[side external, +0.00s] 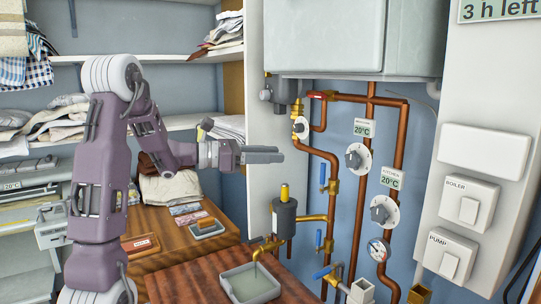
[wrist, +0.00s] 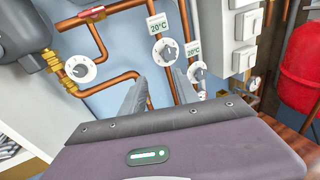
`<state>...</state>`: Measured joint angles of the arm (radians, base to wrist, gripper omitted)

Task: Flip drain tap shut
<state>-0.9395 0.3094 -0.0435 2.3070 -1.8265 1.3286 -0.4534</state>
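A small brass tap (side external: 267,246) sticks out low on the left of a dark filter pot (side external: 284,217) with a yellow top. It hangs over a grey tray (side external: 232,291) holding greenish liquid; it looks like the drain tap. Its handle is too small to read clearly. My gripper (side external: 281,154) is above and apart from the tap, pointing right toward the pipes, and holds nothing. In the wrist view my gripper (wrist: 160,80) shows two separated fingers with a gap between them. I cannot make out the drain tap or tray in the wrist view.
Copper pipes (side external: 333,190) with blue levers (side external: 322,176) and round dials (side external: 358,157) stand ahead. A grey boiler tank (side external: 350,38) hangs above. Boiler and pump switches (side external: 469,206) are at the right. Shelves with linen (side external: 62,118) are behind my arm. Small items (side external: 205,227) lie on the wooden table.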

